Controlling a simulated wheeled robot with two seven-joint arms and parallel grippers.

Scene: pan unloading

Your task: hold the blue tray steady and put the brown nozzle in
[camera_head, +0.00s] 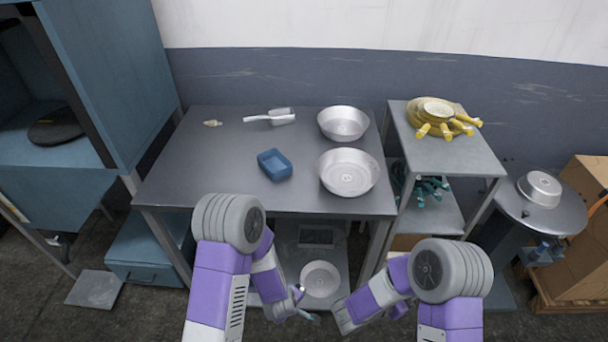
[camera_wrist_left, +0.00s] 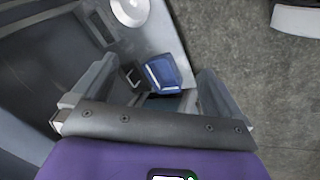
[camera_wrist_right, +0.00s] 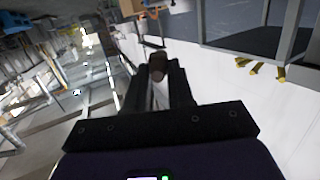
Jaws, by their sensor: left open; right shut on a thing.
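The blue tray (camera_head: 283,171) lies on the grey table, left of the metal pans, with no gripper touching it. My right gripper (camera_wrist_right: 160,82) is shut on the brown nozzle (camera_wrist_right: 158,65), whose rounded brown end shows between the fingers. In the head view my right gripper (camera_head: 345,316) is low, in front of the table, and the nozzle cannot be made out there. My left gripper (camera_head: 297,302) is also low in front of the table; in the left wrist view its fingers (camera_wrist_left: 155,95) are apart and empty.
Two metal pans (camera_head: 343,122) (camera_head: 349,172) stand at the table's right. A white-handled scoop (camera_head: 270,118) and a small beige item (camera_head: 213,123) lie at the back. A lower shelf holds a round dish (camera_head: 320,279). The table's front left is clear.

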